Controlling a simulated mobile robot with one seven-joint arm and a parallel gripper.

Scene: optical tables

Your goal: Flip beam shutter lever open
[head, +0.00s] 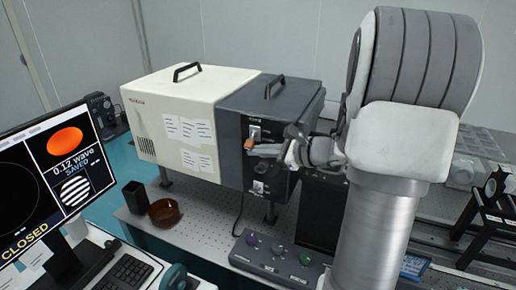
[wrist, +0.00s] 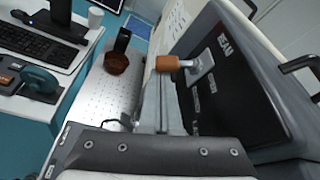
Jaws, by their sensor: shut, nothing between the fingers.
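The beam shutter lever has an orange-brown handle (head: 250,143) on the dark front panel of the laser housing (head: 259,118). In the wrist view the handle (wrist: 167,62) sticks out to the left from its metal plate (wrist: 200,67), beside the lettering BEAM. My gripper (head: 255,151) is shut and empty, its fingertips right at the handle in the head view. In the wrist view my shut fingers (wrist: 157,85) reach up to just below the handle; whether they touch it I cannot tell. The monitor (head: 45,180) reads CLOSED.
A brown bowl (head: 166,212) and a black cup (head: 135,197) stand on the perforated table left of the housing. A box with coloured knobs (head: 278,258) lies in front. A keyboard (head: 125,275) is at lower left. Black mounts (head: 490,215) stand at right.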

